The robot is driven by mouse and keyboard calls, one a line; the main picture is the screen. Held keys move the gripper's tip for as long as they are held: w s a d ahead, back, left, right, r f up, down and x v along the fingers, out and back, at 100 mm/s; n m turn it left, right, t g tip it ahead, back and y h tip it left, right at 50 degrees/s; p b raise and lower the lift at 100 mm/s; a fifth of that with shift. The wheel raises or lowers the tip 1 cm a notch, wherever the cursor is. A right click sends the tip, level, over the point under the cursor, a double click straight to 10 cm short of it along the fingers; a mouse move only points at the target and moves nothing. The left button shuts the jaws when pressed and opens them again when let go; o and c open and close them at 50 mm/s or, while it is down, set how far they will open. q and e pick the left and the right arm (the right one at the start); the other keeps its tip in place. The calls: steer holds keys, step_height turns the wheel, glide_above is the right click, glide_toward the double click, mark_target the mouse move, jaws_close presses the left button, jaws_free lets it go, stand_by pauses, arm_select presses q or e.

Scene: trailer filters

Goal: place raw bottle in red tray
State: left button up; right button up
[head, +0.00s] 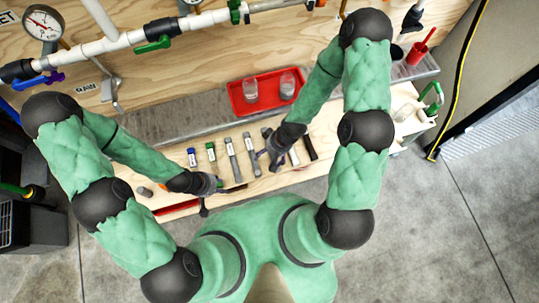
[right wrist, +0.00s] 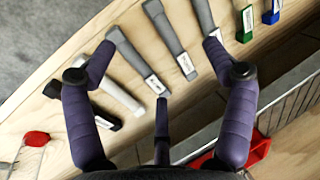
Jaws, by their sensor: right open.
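The red tray (head: 238,108) lies on the grey ledge at the back of the bench. Two clear containers (head: 250,90) (head: 287,86) stand in it side by side; I cannot read a label on them, so I cannot tell which is the raw bottle. My right gripper (head: 268,160) is open above the row of grey strips; in the right wrist view (right wrist: 160,68) its fingers are spread over grey labelled strips (right wrist: 130,60) with nothing between them. My left gripper (head: 234,188) is low at the front of the bench, too small to tell its opening.
Several strips lie on the wooden bench, including blue-ended (head: 192,157) and green-ended (head: 211,152) ones. A small grey cylinder (head: 145,191) stands at left. White pipes (head: 130,42) with valves run along the back.

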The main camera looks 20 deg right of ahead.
steer(key=s+a+f+m, duration=0.1)
steer(key=s+a+m, duration=0.1)
steer(key=s, duration=0.4)
steer(key=shift+s+m, duration=0.15)
steer(key=shift+m, duration=0.25)
stand_by(0.6)
